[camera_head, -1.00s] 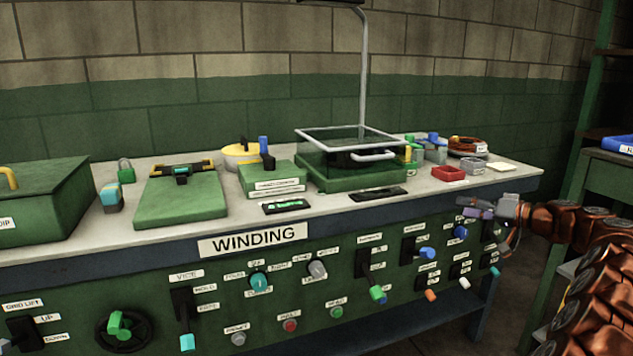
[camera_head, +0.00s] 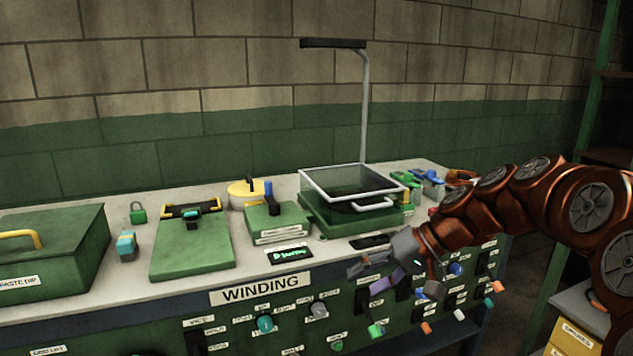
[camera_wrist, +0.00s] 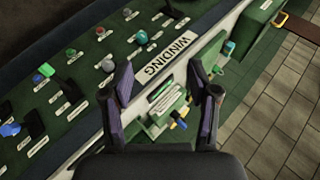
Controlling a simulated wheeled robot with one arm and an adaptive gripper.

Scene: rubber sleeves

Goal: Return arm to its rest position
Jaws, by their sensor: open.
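My gripper (camera_head: 372,272) is in front of the right part of the winding bench, near the front edge of its top (camera_head: 165,292). My copper-coloured arm (camera_head: 535,182) reaches in from the right side of the head view. In the wrist view my gripper (camera_wrist: 166,92) shows two purple-grey fingers spread wide apart. Nothing is held between them. Behind the gap lie the bench front, the WINDING label (camera_wrist: 168,53) and a green block with white labels.
A clear-lidded green box (camera_head: 350,200) stands behind my gripper, with a lamp post (camera_head: 364,110) behind it. Levers and knobs (camera_head: 265,323) stick out of the front panel. A shelf with a yellow bin (camera_head: 572,340) is at the lower right. A green box (camera_head: 60,250) stands at the left.

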